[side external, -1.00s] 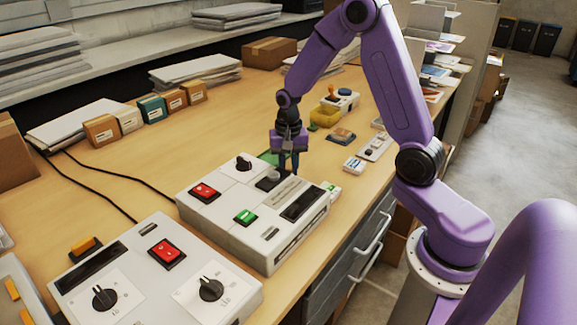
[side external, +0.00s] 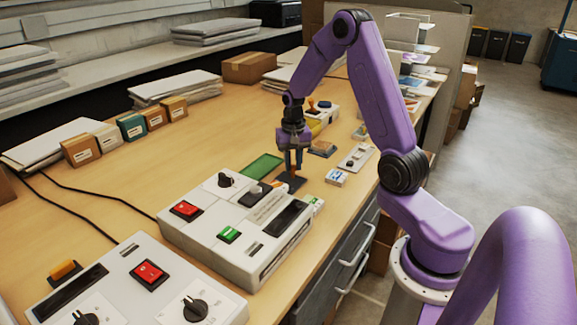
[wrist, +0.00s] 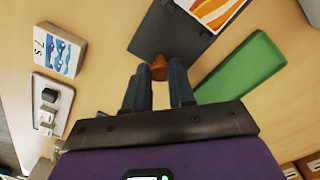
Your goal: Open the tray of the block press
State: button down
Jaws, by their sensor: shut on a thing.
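A white machine (side external: 222,232) with a red switch, a green switch and a round black dial stands on the wooden bench in the side view. I take it for the block press, though no label is readable. A dark flat tray (side external: 291,184) lies at its far end; it also shows in the wrist view (wrist: 160,38). A printed orange card (wrist: 213,10) lies on it. My gripper (side external: 294,166) is low over the tray's outer end. Its blue-grey fingers are shut on the tray's brown knob (wrist: 159,68). Whether the tray still touches the machine is hidden.
A green block (side external: 262,167) lies close to the tray. A small white box (side external: 336,177) and a panel with switches (side external: 356,158) lie on the other side. A second white machine (side external: 135,285) stands at the front.

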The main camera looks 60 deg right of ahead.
jog(key=c, duration=1.2)
grip_release()
jog(key=shift+a, duration=0.1)
notch_tip(320, 180, up, 18)
jog(key=shift+f, duration=0.25)
